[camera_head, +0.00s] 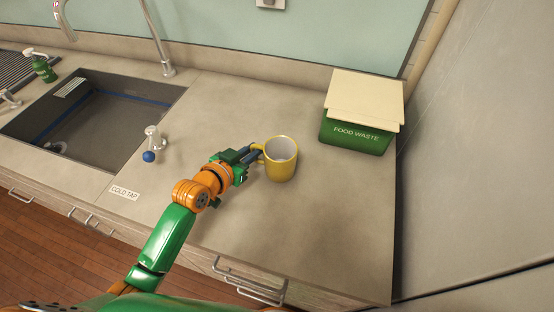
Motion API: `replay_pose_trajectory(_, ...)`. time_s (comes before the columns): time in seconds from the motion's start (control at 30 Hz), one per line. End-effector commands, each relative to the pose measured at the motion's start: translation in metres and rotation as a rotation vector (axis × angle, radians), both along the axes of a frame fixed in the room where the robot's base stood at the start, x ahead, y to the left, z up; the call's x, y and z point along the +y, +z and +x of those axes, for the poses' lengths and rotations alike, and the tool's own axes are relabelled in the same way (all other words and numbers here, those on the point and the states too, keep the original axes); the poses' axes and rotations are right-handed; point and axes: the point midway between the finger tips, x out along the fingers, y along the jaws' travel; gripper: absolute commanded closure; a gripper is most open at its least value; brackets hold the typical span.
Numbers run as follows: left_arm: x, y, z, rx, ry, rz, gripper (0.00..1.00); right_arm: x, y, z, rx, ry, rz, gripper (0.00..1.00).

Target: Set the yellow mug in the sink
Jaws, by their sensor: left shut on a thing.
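The yellow mug (281,168) stands upright on the counter, right of the sink, with a pale inside. Its handle is on its left side, partly hidden by my fingers. My left gripper (256,154) reaches in from the lower left and is shut on the mug at its handle. I cannot tell whether the mug's base touches the counter. The sink (92,122) is a dark rectangular basin at the left, with a blue line along its inside walls. My right gripper is not in view.
A tap with a blue knob (150,156) stands between sink and mug, near a "COLD TAP" label (125,189). A tall spout (168,70) rises behind the sink. A green food waste bin (357,133) stands at the back right. A soap bottle (44,68) is far left.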

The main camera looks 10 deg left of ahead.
Motion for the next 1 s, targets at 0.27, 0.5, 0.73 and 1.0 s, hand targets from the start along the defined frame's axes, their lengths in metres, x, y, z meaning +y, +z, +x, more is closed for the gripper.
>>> replay_pose_trajectory(0.27,0.0,0.001,0.0,-0.002,0.0,-0.002,1.0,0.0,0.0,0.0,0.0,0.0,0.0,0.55)
replay_pose_trajectory(0.5,-0.001,0.021,0.001,-0.008,-0.001,-0.001,1.0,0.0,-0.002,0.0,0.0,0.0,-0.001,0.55)
replay_pose_trajectory(0.73,0.031,0.08,-0.026,-0.008,-0.001,0.007,1.0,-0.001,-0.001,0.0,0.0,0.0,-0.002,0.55)
replay_pose_trajectory(1.0,0.085,0.113,-0.073,0.002,0.002,0.005,1.0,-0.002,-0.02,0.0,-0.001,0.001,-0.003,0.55)
